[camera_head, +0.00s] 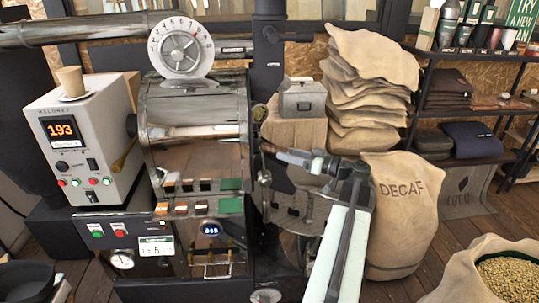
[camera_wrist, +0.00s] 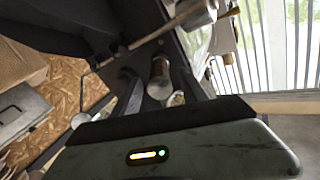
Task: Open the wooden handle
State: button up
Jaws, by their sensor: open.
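My gripper (camera_head: 277,155) reaches left from the arm to the right edge of the roaster (camera_head: 195,130). In the wrist view my gripper's two dark fingers (camera_wrist: 160,88) are apart. A short round handle with a pale end and a brownish shaft (camera_wrist: 159,80) shows between them. It looks like the wooden handle, but I cannot tell whether the fingers touch it. In the head view, the gripper and arm hide much of this area. A second, light brown wooden handle (camera_head: 125,156) slants at the roaster's left side, away from my gripper.
Stacked sacks (camera_head: 368,75) and a DECAF sack (camera_head: 404,215) are to the right. A control box (camera_head: 85,135) stands left. A thin metal rod (camera_wrist: 130,48) crosses above the fingers in the wrist view.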

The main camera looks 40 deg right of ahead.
aim_at(271, 149)
jog(key=x, duration=0.7)
grip_shut()
dwell(1.2)
